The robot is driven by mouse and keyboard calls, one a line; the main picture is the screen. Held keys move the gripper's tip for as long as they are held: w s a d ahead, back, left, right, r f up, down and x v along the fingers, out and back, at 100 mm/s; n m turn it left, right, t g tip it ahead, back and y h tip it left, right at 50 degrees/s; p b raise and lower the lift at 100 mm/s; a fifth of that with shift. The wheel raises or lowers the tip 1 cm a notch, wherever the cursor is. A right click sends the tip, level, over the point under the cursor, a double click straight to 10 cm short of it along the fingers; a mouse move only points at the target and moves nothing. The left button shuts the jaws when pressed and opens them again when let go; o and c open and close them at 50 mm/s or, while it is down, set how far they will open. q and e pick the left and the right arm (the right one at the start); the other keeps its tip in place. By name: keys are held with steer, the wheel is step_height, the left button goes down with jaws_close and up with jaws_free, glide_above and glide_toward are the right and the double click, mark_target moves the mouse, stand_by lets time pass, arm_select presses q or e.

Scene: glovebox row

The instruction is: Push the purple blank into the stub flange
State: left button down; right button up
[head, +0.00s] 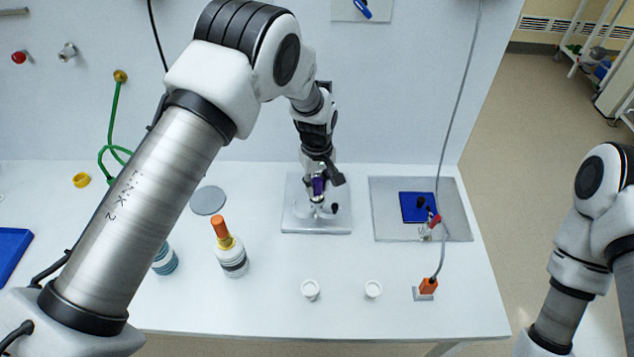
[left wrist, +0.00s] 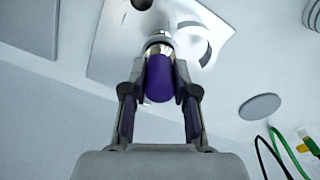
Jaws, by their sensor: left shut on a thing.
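The purple blank (head: 318,186) is held in my left gripper (head: 322,180) at the back middle of the table. It also shows in the left wrist view (left wrist: 159,78), between the two fingers of my left gripper (left wrist: 160,90). The far end of the blank meets a shiny metal stub flange (left wrist: 158,42) on a grey base plate (head: 300,222). I cannot tell how deep the blank sits in the flange. My right arm is at the right edge of the head view; its gripper is out of the picture.
A grey plate with a blue pad (head: 417,207) and a red-handled clamp (head: 434,221) lies to the right. The front middle is mostly clear.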

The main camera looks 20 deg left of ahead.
mark_target(317, 180)
arm_select(q)
steer(key=shift+f+b, duration=0.3)
steer(key=shift+f, duration=0.25)
steer(key=c, duration=0.8)
jaws_free()
step_height(317, 180, up, 12)
